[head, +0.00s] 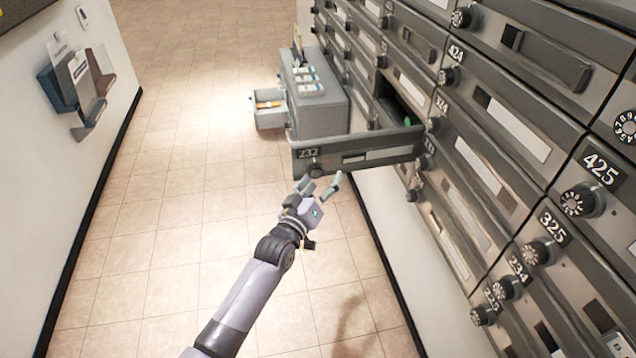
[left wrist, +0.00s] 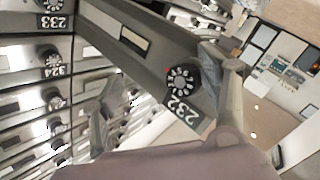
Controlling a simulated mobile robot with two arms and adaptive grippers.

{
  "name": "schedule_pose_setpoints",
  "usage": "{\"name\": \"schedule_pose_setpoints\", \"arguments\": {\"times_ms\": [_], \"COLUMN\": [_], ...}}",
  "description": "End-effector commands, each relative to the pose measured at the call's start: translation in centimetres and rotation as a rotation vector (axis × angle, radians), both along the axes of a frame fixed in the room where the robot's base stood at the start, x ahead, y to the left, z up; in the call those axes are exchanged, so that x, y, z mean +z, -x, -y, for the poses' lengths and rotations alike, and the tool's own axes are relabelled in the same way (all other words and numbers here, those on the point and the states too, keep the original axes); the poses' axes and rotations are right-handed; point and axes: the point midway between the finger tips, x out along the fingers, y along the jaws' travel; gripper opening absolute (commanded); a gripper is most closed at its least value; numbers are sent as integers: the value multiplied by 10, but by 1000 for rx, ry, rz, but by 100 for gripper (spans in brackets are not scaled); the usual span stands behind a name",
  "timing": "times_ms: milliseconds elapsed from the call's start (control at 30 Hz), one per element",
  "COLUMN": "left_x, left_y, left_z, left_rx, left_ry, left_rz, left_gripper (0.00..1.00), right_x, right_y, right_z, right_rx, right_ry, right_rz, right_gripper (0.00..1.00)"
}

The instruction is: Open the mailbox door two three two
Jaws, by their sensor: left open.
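The mailbox door 232 (head: 385,152) stands swung out from the wall of boxes, its number plate at its left, outer end in the head view. Its dial knob (head: 315,169) is by that plate. My left gripper (head: 321,183) is open just below and in front of the knob. In the left wrist view the door (left wrist: 128,38) runs across the top, and its dial (left wrist: 182,80) shows between the spread fingers (left wrist: 158,100). I cannot tell if a finger touches it. The box's dark opening (head: 395,98) shows behind the door. My right gripper is not in view.
A grey cabinet (head: 322,112) with an open drawer (head: 269,113) stands behind the door. The wall of mailboxes (head: 500,150) fills the right side. A wall rack (head: 78,88) hangs at left. The tiled floor (head: 180,200) between is clear.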

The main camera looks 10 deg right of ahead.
Motion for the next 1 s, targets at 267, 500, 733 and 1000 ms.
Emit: {"name": "schedule_pose_setpoints", "arguments": {"times_ms": [267,500,733,1000], "left_x": [9,6,2,0], "left_y": [1,13,50,91], "left_z": [7,-1,-27,-53], "left_rx": [-9,-7,-4,-4], "left_ry": [10,10,6,3], "left_rz": [14,11,4,0], "left_gripper": [60,60,60,60], "right_x": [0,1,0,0], "right_y": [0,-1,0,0], "right_z": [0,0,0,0], "right_rx": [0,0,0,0], "right_ry": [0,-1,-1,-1], "right_rz": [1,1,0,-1], "right_gripper": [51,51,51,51]}}
